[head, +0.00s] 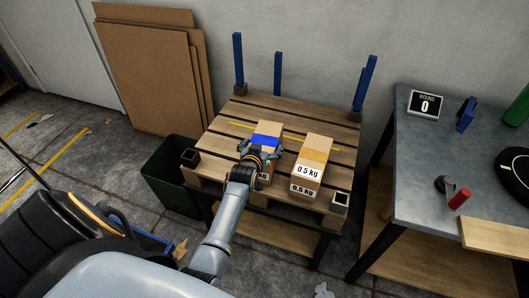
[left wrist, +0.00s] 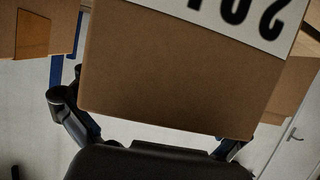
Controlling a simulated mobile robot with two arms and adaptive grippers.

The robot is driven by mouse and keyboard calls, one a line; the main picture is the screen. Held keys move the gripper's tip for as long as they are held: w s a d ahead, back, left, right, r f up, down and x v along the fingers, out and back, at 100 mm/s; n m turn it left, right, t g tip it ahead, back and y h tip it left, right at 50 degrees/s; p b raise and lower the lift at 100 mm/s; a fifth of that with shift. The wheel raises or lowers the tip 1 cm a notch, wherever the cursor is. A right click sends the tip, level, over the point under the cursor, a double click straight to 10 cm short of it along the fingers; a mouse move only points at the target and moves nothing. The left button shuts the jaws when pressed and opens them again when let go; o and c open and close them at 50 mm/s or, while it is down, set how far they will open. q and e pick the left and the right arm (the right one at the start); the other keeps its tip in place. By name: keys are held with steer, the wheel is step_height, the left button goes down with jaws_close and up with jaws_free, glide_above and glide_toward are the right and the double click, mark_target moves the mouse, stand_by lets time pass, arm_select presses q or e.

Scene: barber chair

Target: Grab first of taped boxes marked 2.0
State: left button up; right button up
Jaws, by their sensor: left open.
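Two cardboard boxes stand on a wooden pallet table (head: 222,128). The left box (head: 268,128) has blue tape across its top, and its front label is mostly hidden behind my left gripper. In the left wrist view the same box (left wrist: 170,75) fills the middle, with a white label upside down and cut off, its digits seeming to read 2.0. The right box (head: 313,142) has orange tape and labels reading 0.5 kg. My left gripper (head: 261,152) is open, with its fingers on either side of the blue-taped box. My right gripper is not in view.
At right, a grey table (head: 420,170) carries a display reading ROUND 0 (head: 426,104).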

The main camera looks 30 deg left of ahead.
arm_select(q)
steer(key=c, duration=1.4)
steer(key=shift+w+a+r, duration=0.1)
steer(key=shift+w+r, duration=0.1)
steer(key=shift+r, duration=0.2)
steer(key=shift+c, duration=1.2)
